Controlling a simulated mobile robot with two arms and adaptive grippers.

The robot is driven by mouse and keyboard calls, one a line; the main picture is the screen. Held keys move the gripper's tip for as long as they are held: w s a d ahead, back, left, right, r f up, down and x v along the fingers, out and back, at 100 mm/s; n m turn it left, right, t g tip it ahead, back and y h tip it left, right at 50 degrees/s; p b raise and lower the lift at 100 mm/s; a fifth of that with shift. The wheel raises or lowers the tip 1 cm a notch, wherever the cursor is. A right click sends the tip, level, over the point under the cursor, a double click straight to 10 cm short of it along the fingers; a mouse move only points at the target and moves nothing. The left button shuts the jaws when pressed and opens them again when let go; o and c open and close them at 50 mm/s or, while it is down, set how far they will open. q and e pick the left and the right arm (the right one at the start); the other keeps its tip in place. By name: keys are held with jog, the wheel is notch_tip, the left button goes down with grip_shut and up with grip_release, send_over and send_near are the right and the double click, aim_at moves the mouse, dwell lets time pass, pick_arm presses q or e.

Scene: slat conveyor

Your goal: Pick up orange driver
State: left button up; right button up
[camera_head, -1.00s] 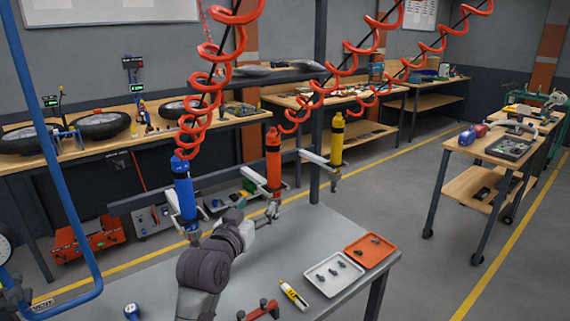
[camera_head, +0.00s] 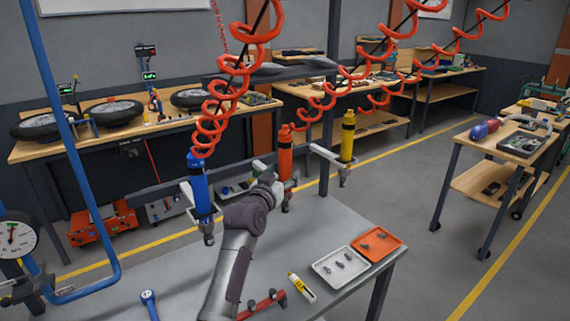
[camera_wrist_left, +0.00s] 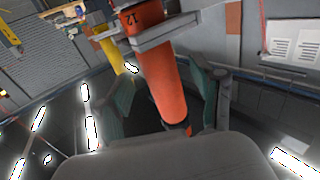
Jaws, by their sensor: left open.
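The orange driver (camera_head: 285,152) hangs upright in a bracket on the rack behind the grey table, between a blue driver (camera_head: 198,186) and a yellow driver (camera_head: 348,136). My left gripper (camera_head: 282,190) is at the lower part of the orange driver and partly hides it. In the left wrist view the orange driver (camera_wrist_left: 163,85) stands between the two spread, dark green fingers of the left gripper (camera_wrist_left: 172,82). The jaws are open and I see no grip on it. Its lower tip is partly hidden. My right gripper is in neither view.
Red coiled hoses (camera_head: 238,70) hang above the drivers. On the grey table (camera_head: 190,285) are a white tray (camera_head: 326,281), an orange tray (camera_head: 392,243), a yellow-and-white marker-like tube (camera_head: 301,287) and a red tool (camera_head: 262,305). A rack post (camera_head: 326,175) stands right of the orange driver.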

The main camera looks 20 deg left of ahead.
pick_arm(q)
jog(key=shift+w, duration=1.1)
jog(key=shift+w+d, duration=0.1)
jog(key=shift+w, duration=0.15)
jog(key=shift+s, duration=0.1)
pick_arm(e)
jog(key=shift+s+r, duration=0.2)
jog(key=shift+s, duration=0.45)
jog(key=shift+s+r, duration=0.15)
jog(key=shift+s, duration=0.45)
pick_arm(q)
grip_shut()
jog(key=shift+r, duration=0.1)
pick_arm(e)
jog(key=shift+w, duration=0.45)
